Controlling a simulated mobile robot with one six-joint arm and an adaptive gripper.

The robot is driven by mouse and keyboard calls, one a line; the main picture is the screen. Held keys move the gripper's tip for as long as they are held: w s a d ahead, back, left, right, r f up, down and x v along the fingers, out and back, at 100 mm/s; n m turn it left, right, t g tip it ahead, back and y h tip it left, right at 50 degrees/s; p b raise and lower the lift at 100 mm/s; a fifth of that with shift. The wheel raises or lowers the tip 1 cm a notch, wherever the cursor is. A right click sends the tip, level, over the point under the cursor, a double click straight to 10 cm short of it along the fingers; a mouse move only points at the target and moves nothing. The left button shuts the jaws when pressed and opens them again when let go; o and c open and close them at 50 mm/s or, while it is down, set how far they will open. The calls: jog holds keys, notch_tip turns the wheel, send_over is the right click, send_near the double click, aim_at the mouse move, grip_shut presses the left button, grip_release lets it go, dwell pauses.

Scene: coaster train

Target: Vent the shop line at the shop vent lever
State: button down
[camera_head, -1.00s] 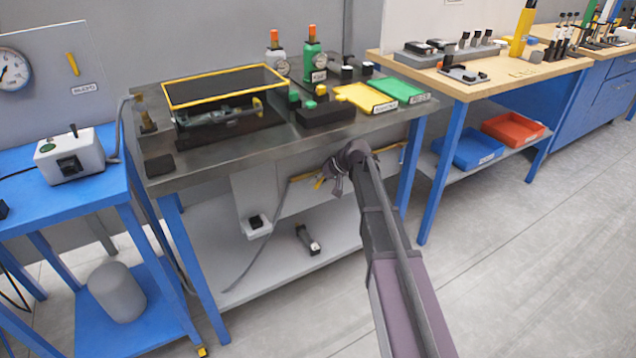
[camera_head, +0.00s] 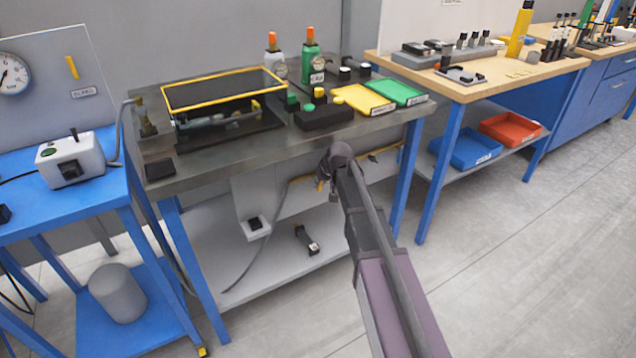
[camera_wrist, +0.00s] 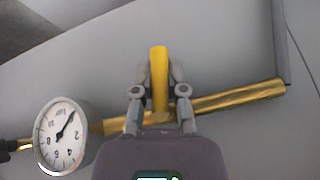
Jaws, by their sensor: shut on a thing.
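A yellow lever (camera_wrist: 159,82) stands up from a brass pipe (camera_wrist: 240,98) in the wrist view. My gripper (camera_wrist: 160,84) is shut on the lever, one finger on each side of it. The lever's top sticks out past the fingertips, and its foot is partly hidden by my gripper. In the head view my gripper (camera_head: 326,181) is below the bench's front edge, mostly hidden behind my wrist. The brass pipe (camera_head: 302,179) shows there to its left, with only a speck of yellow beside the gripper.
A round white gauge (camera_wrist: 62,136) sits on the pipe to the left in the wrist view. The steel bench (camera_head: 225,160) is above my gripper, and its lower shelf (camera_head: 275,262) is below. A blue trolley (camera_head: 80,195) stands left. The floor at right is clear.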

jog(key=shift+d+n+t+h, duration=0.3)
jog(key=shift+t+h, duration=0.1)
jog(key=shift+h, duration=0.5)
jog(key=shift+w, duration=0.1)
jog(key=c, duration=1)
grip_release()
jog(key=shift+o, duration=0.2)
jog(key=shift+a+y, duration=0.15)
jog(key=shift+y, duration=0.25)
